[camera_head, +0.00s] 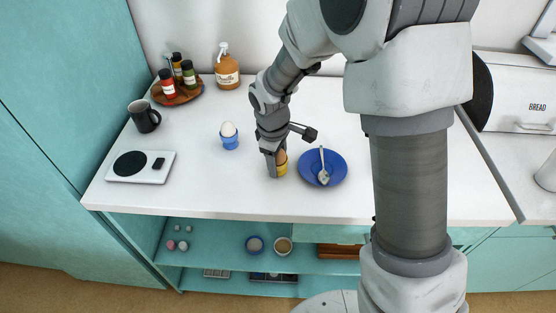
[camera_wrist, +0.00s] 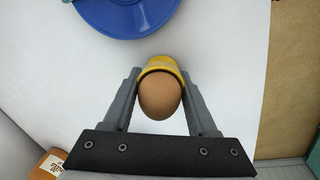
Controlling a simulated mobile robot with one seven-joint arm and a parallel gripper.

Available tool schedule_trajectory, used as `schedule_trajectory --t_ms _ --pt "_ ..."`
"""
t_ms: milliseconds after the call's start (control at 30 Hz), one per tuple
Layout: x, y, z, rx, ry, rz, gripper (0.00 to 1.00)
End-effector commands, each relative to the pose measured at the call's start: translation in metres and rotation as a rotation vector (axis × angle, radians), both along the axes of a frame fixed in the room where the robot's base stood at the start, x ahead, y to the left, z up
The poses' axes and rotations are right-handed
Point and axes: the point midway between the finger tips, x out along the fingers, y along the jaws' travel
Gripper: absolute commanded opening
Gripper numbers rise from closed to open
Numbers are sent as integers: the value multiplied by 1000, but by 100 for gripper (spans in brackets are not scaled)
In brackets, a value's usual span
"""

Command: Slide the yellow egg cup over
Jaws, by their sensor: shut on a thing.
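The yellow egg cup (camera_head: 282,169) stands on the white counter with a brown egg (camera_head: 281,157) in it. In the wrist view the yellow cup (camera_wrist: 163,65) shows as a rim around the brown egg (camera_wrist: 160,96). My gripper (camera_head: 275,168) is shut on the egg cup, with one finger on each side of it. The fingers (camera_wrist: 159,80) also show in the wrist view. Part of the cup is hidden behind a finger in the head view.
A blue plate (camera_head: 334,180) with a spoon (camera_head: 323,172) lies close right of the cup. A blue egg cup (camera_head: 230,143) with a white egg stands to the left. A scale (camera_head: 126,168), black mug (camera_head: 141,117) and spice tray (camera_head: 186,97) are farther left. Counter between the egg cups is clear.

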Motion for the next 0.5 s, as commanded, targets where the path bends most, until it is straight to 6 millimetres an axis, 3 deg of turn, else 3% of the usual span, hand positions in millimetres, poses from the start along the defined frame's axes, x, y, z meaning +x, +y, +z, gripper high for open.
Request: schedule_trajectory --t_ms 33,67,100,267,500 --pt "0 0 -1 0 1 0 2" --pt "0 0 -1 0 1 0 60" --pt "0 0 -1 0 1 0 67" --pt "0 0 0 0 1 0 93" --pt "0 0 0 0 0 0 93"
